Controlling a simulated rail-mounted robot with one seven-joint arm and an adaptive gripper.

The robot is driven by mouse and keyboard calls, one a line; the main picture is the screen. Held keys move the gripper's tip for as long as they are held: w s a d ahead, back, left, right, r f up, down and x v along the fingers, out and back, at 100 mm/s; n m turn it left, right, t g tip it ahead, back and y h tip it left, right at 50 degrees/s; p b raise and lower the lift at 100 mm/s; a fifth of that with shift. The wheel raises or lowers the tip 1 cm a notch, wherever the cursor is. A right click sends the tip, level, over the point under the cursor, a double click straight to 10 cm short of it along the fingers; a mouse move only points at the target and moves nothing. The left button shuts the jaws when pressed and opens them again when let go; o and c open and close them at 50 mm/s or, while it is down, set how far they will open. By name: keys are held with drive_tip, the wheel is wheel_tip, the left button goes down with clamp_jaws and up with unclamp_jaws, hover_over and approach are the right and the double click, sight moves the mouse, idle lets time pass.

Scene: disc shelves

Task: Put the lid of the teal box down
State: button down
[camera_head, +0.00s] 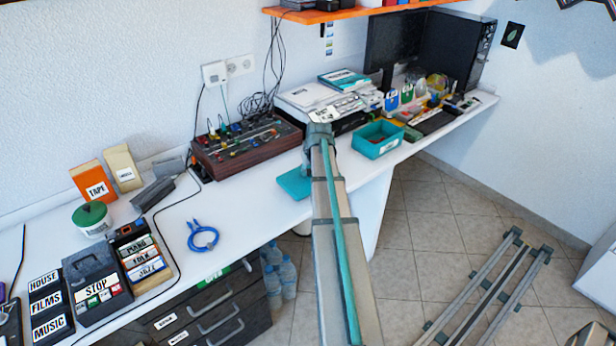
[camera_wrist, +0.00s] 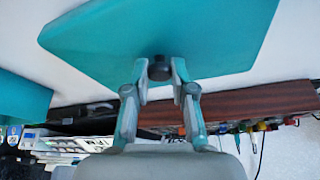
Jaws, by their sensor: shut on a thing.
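The teal lid (camera_head: 295,183) is a flat teal plate over the white desk, left of my arm in the head view. It fills the upper part of the wrist view (camera_wrist: 165,30). My gripper (camera_wrist: 160,72) is shut on the lid's dark knob (camera_wrist: 159,68). The lid looks roughly level and close to the desk; I cannot tell whether it touches. The teal box (camera_head: 377,140) stands open on the desk, right of my arm. Part of it shows at the left of the wrist view (camera_wrist: 18,98). My arm hides my fingers in the head view.
A brown mixer with knobs (camera_head: 247,146) stands behind and left of the lid. A white printer-like device (camera_head: 325,100) is behind my arm. A blue cable coil (camera_head: 202,238) lies to the left. Bare desk (camera_head: 245,205) lies between the coil and the lid. The desk's front edge is near the lid.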

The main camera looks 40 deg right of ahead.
sight(309, 174)
drive_tip(key=shift+w+f+p, duration=0.15)
drive_tip(key=shift+f+p, duration=0.1)
drive_tip(key=shift+f, duration=0.7)
drive_tip(key=shift+w+f+p, duration=0.1)
drive_tip(key=shift+f+p, duration=0.1)
drive_tip(key=shift+f, duration=0.75)
drive_tip(key=c, duration=1)
unclamp_jaws()
drive_tip(key=shift+f, duration=0.15)
drive_tip(key=b+v, duration=0.1)
drive_tip(key=v, duration=1.1)
drive_tip(key=shift+d, duration=0.1)
